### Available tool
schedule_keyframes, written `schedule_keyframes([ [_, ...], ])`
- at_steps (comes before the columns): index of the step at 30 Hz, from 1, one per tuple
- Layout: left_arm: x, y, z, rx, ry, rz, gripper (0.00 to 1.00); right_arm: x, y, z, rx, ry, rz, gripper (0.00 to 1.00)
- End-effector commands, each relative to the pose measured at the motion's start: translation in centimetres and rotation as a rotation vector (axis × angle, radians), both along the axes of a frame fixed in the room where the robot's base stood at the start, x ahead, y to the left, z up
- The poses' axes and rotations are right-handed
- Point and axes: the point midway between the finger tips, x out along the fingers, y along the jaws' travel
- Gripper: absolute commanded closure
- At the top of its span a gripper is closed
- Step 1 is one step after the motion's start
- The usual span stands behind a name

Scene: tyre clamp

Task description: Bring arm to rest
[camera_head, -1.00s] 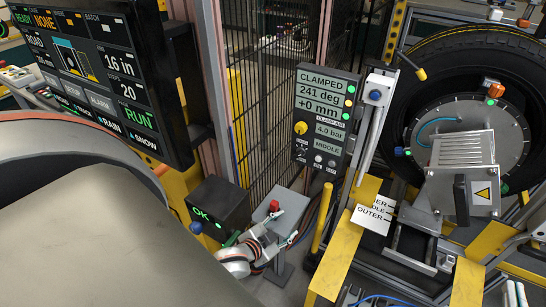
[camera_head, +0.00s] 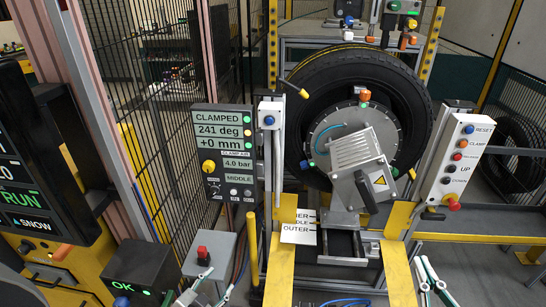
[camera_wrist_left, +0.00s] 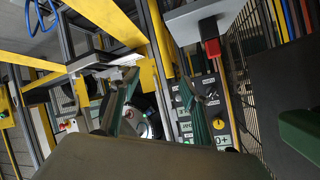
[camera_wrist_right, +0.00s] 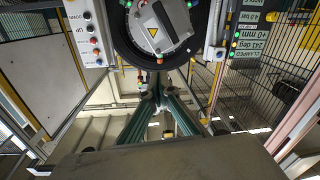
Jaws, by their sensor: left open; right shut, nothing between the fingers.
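My left gripper (camera_head: 206,294) is at the bottom edge of the head view, in front of the grey box with a red button. Its two green fingers stand apart in the left wrist view (camera_wrist_left: 156,98), with nothing between them. My right gripper (camera_head: 427,268) is at the lower right of the head view, right of the yellow rails. Its green fingers come together in the right wrist view (camera_wrist_right: 160,98), empty. The tyre (camera_head: 420,95) is upright on the clamp hub (camera_head: 325,127), and the display (camera_head: 222,140) reads CLAMPED, 241 deg. Neither gripper touches the tyre.
A grey box with a red button (camera_head: 203,254) and a black OK box (camera_head: 140,272) stand near my left gripper. Yellow rails (camera_head: 281,265) lie between the grippers. A button panel (camera_head: 457,160) stands right, a dark screen (camera_head: 22,180) left. Mesh fence is behind.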

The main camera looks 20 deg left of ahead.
Motion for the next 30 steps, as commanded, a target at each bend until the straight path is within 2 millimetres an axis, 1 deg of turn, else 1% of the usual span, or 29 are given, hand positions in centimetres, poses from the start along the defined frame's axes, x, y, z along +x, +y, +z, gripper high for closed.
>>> schedule_keyframes([
  [2,0.0,0.0,0.0,-0.001,0.000,0.000,0.54,0.0,0.0,-0.2,-0.001,0.003,-0.001,1.00],
  [4,-0.3,-0.4,-0.1,-0.008,0.004,-0.005,0.54,0.0,-0.1,-1.2,-0.004,0.021,-0.002,1.00],
  [5,-0.5,-0.7,-0.2,-0.014,0.007,-0.007,0.54,0.0,-0.1,-2.0,-0.008,0.035,-0.004,1.00],
  [7,-1.2,-1.6,-0.5,-0.036,0.017,-0.017,0.54,-0.1,-0.3,-4.7,-0.018,0.084,-0.008,1.00],
  [8,-1.6,-2.2,-0.7,-0.047,0.023,-0.022,0.54,-0.2,-0.5,-6.3,-0.023,0.112,-0.011,1.00],
  [9,-2.3,-3.0,-0.9,-0.066,0.033,-0.032,0.54,-0.5,-0.7,-8.7,-0.032,0.155,-0.016,1.00],
  [11,-3.3,-4.4,-1.2,-0.098,0.049,-0.044,0.54,-1.2,-1.1,-12.6,-0.046,0.224,-0.023,1.00],
  [12,-4.1,-5.3,-1.4,-0.120,0.059,-0.054,0.54,-1.9,-1.5,-15.2,-0.055,0.272,-0.028,1.00],
  [14,-5.2,-6.7,-1.7,-0.153,0.075,-0.066,0.54,-3.0,-2.1,-19.0,-0.067,0.340,-0.036,1.00],
  [15,-5.9,-7.6,-1.8,-0.175,0.086,-0.073,0.54,-3.9,-2.4,-21.3,-0.075,0.384,-0.041,1.00],
  [18,-7.4,-9.4,-2.0,-0.221,0.108,-0.087,0.54,-6.1,-3.4,-26.2,-0.093,0.475,-0.053,1.00],
  [21,-8.5,-10.7,-2.1,-0.254,0.125,-0.097,0.54,-8.0,-4.1,-29.6,-0.104,0.540,-0.061,1.00],
  [24,-9.2,-11.5,-2.2,-0.274,0.135,-0.103,0.54,-9.2,-4.5,-31.4,-0.111,0.578,-0.066,1.00],
  [25,-9.3,-11.6,-2.2,-0.277,0.136,-0.104,0.54,-9.4,-4.6,-31.7,-0.112,0.583,-0.067,1.00],
  [27,-9.4,-11.7,-2.2,-0.281,0.137,-0.106,0.54,-9.6,-4.7,-32.1,-0.113,0.591,-0.068,1.00],
  [30,-9.4,-11.8,-2.2,-0.282,0.137,-0.105,0.54,-9.6,-4.7,-32.2,-0.113,0.592,-0.068,1.00],
])
